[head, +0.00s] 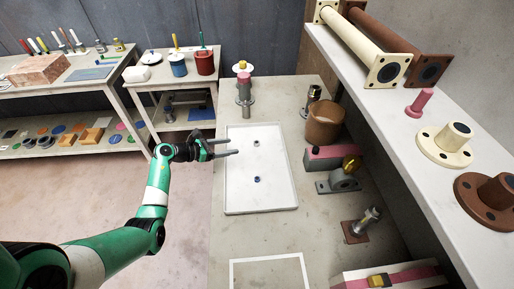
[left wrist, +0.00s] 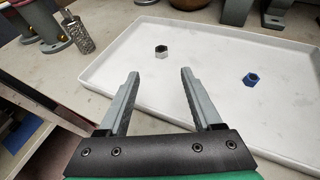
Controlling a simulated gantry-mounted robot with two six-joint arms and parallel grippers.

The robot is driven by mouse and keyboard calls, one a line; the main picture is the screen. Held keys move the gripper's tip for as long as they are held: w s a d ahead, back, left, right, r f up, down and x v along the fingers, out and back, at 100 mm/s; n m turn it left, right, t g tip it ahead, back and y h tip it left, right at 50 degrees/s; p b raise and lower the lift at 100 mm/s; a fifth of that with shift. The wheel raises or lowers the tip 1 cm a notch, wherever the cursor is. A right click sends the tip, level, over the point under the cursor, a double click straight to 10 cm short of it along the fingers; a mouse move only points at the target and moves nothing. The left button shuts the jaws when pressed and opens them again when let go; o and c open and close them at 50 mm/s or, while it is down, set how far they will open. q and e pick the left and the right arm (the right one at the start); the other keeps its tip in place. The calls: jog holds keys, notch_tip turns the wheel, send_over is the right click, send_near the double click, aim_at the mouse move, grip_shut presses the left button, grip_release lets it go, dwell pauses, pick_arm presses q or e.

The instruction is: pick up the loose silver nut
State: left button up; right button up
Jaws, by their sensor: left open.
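The silver nut (head: 256,143) lies in the upper half of a shallow white tray (head: 233,190) on the workbench. In the left wrist view the silver nut (left wrist: 161,51) lies beyond the fingertips, roughly in line with the gap between them. My left gripper (head: 232,147) is open and empty, reaching in from the left over the tray's left side. It also shows in the left wrist view (left wrist: 160,74), with nothing between the fingers. A blue nut (head: 257,179) lies lower in the same tray. My right gripper is in neither view.
A brown pot (head: 324,122), a pink-topped block (head: 333,155) and a grey bearing block (head: 344,181) stand right of the tray. A metal cylinder with a pink top (head: 244,92) stands behind it. A white frame (head: 233,272) lies in front.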

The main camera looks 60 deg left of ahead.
pick_arm(q)
jog(key=b, duration=0.2)
send_near(254, 144)
jog(key=x, duration=0.3)
jog(key=shift+s+a, duration=0.1)
jog(key=shift+a, duration=0.1)
jog(key=shift+w, duration=0.45)
jog(key=b+x, duration=0.3)
jog(key=x, duration=0.1)
jog(key=shift+w+d+f, duration=0.1)
jog(key=shift+w+f, duration=0.15)
jog(key=shift+w, duration=0.4)
jog(key=shift+c, duration=0.3)
grip_shut()
